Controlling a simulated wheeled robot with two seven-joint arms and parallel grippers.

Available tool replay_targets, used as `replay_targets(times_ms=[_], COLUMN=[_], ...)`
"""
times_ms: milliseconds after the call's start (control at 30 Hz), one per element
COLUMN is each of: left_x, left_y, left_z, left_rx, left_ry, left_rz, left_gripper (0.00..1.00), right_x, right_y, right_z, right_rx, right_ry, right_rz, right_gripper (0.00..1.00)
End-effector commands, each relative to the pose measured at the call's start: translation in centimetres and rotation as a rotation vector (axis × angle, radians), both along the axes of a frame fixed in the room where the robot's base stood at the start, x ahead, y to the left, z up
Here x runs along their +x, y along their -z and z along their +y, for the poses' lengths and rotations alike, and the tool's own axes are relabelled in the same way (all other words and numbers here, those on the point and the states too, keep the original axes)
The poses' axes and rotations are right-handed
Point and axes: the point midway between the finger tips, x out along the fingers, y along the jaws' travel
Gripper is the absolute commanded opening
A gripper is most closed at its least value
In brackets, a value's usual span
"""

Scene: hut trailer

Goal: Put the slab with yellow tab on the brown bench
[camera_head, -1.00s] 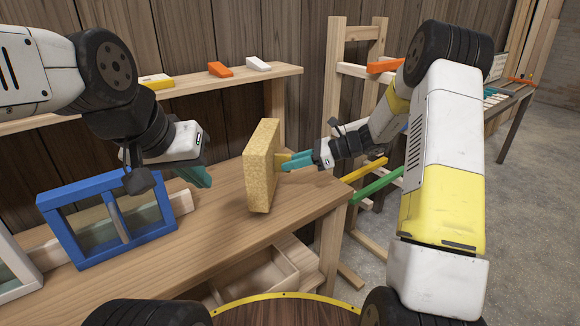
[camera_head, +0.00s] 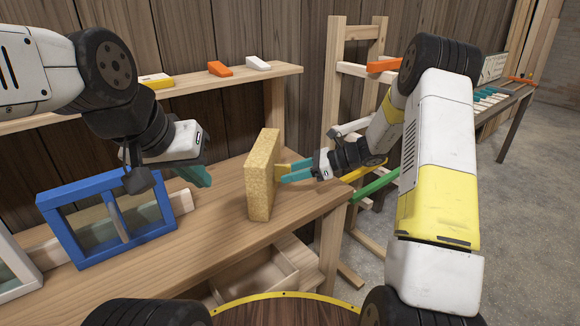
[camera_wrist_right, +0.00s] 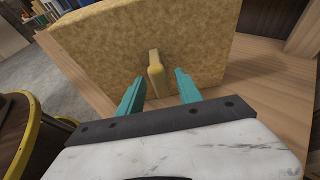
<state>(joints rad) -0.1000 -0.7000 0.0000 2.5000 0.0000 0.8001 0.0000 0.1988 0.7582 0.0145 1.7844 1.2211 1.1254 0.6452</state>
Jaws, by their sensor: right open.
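The slab (camera_head: 262,180), speckled tan-yellow, stands upright on the brown bench (camera_head: 225,235), near its right end. Its yellow tab (camera_head: 283,169) sticks out to the right, towards my right gripper. My right gripper (camera_head: 294,172) is open. In the right wrist view, the tab (camera_wrist_right: 156,76) lies between the two spread teal fingers (camera_wrist_right: 158,90), with a gap on each side, and the slab's face (camera_wrist_right: 120,50) is just beyond. My left gripper (camera_head: 200,177) hangs over the bench, apart from the slab; its fingers overlap in view, so its opening is unclear.
A blue frame (camera_head: 75,203) and a pale wooden bar (camera_head: 182,201) stand on the bench left of the slab. A shelf (camera_head: 210,83) behind holds orange, white and yellow blocks. A wooden rack (camera_head: 337,100) stands behind the right arm. Bench surface in front of the slab is clear.

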Motion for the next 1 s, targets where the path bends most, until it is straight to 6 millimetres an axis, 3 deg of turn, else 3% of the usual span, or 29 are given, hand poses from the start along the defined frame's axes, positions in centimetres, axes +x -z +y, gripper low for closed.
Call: replay_targets(times_ms=[167,500,700,867,1000], left_x=[0.0,0.0,0.0,0.0,0.0], left_y=[0.0,0.0,0.0,0.0,0.0], left_z=[0.0,0.0,0.0,0.0,0.0], left_rx=[0.0,0.0,0.0,0.0,0.0], left_ry=[0.0,0.0,0.0,0.0,0.0], left_rz=[0.0,0.0,0.0,0.0,0.0], left_gripper=[0.0,0.0,0.0,0.0,0.0], right_x=[-0.1,-1.1,-1.6,-2.1,-4.7], right_y=[-0.7,-3.4,-4.5,-5.4,-8.2], right_z=[-1.0,-7.5,-10.1,-10.7,-9.5], right_rx=[0.001,0.0,0.0,-0.018,-0.13], right_ry=[0.003,0.004,0.001,-0.015,-0.112], right_rz=[-0.001,-0.002,0.0,-0.018,-0.125], right_gripper=[0.41,0.41,0.41,0.41,0.41])
